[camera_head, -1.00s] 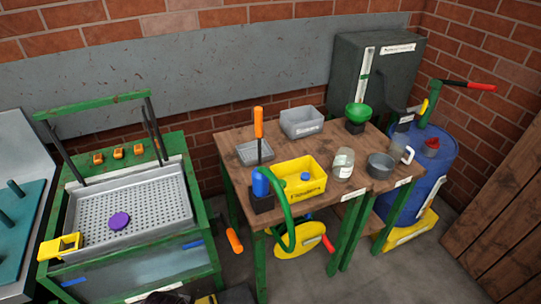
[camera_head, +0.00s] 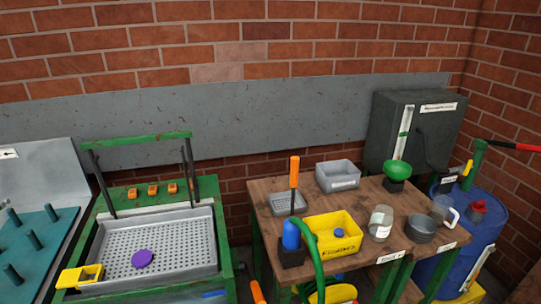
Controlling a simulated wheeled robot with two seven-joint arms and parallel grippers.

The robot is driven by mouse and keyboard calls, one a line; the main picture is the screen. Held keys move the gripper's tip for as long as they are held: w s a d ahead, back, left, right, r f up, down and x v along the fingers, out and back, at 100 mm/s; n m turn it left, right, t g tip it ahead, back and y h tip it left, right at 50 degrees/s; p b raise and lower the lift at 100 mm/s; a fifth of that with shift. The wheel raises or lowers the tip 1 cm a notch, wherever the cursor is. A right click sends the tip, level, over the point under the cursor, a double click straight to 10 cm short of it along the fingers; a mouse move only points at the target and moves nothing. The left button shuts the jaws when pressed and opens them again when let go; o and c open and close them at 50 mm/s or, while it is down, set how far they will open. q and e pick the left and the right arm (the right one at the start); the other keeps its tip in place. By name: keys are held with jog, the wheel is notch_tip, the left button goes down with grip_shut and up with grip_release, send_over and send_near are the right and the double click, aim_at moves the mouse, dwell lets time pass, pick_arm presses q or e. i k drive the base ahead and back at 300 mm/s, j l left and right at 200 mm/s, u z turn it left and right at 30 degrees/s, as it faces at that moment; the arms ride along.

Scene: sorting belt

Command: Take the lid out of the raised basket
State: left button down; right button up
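A round purple lid (camera_head: 143,258) lies flat on the perforated floor of the grey raised basket (camera_head: 190,237), left of its middle and near the front. The basket sits in a green frame with a green bar (camera_head: 136,139) above its back. Neither of my grippers shows in the view.
A yellow open box (camera_head: 79,276) sits at the basket's front left corner. Right of the basket, a wooden table (camera_head: 265,190) carries a yellow bin (camera_head: 332,233), a grey bin (camera_head: 338,176), a glass jar (camera_head: 380,223) and a green funnel (camera_head: 397,169). A pegged teal board (camera_head: 35,250) stands left.

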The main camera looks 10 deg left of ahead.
aim_at(143, 259)
jog(key=u, duration=1.25)
